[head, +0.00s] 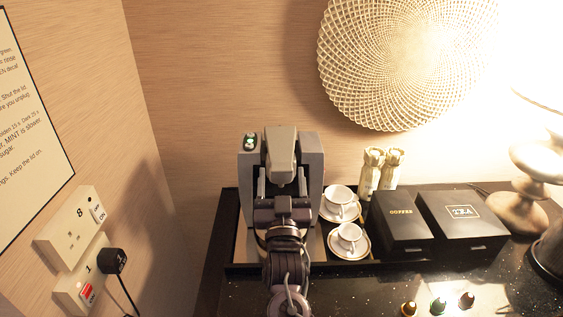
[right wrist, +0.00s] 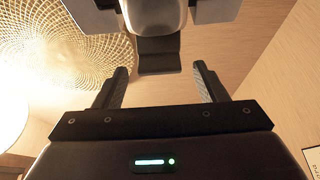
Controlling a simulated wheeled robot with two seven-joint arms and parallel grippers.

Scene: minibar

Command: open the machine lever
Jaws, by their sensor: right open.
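The grey coffee machine (head: 313,160) stands upright at the left end of the black tray. Its pale lever (head: 281,142) runs down the top and front, and its tip comes between my fingers in the head view. In the right wrist view the pale underside of the lever (right wrist: 155,14) and a dark tab (right wrist: 158,56) show at the top, beyond the fingertips. My right gripper (head: 282,178) is in front of the machine, with its fingers pointing up. It is open and empty, as the right wrist view (right wrist: 161,78) shows. My left gripper is not in view.
Two white cups (head: 340,197) (head: 349,235) on saucers stand right of the machine. Black coffee (head: 400,222) and tea (head: 462,222) boxes, a lamp (head: 525,205) and several capsules (head: 438,305) are further right. A wall with sockets (head: 75,225) is at left.

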